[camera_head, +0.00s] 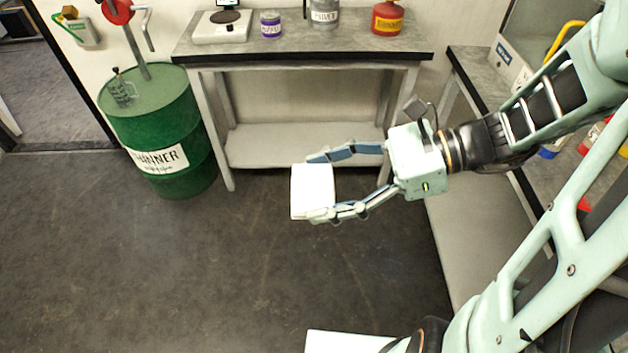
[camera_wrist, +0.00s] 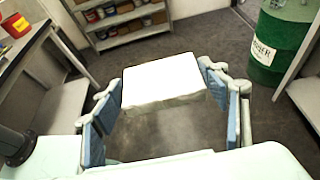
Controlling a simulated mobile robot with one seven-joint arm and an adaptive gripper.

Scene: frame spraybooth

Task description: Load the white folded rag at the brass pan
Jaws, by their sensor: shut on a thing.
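My gripper (camera_head: 320,187) is shut on the white folded rag (camera_head: 309,192), a flat-sided pale block held out above the floor, in front of the back bench. In the wrist view the rag (camera_wrist: 163,80) sits between the fingertips of my gripper (camera_wrist: 160,88). On the back bench, at its left end, stands a white scale (camera_head: 220,33) with a round, dark brownish pan (camera_head: 225,17) on top. The pan looks bare. I cannot tell for sure that it is the brass pan. The held rag is well apart from it.
The back bench (camera_head: 300,47) also holds a purple-labelled can (camera_head: 270,24), a grey can (camera_head: 324,12) and a red can (camera_head: 387,18). A green drum (camera_head: 158,130) stands left of it. Another bench is at right. Shelves of cans (camera_wrist: 120,18) show in the wrist view.

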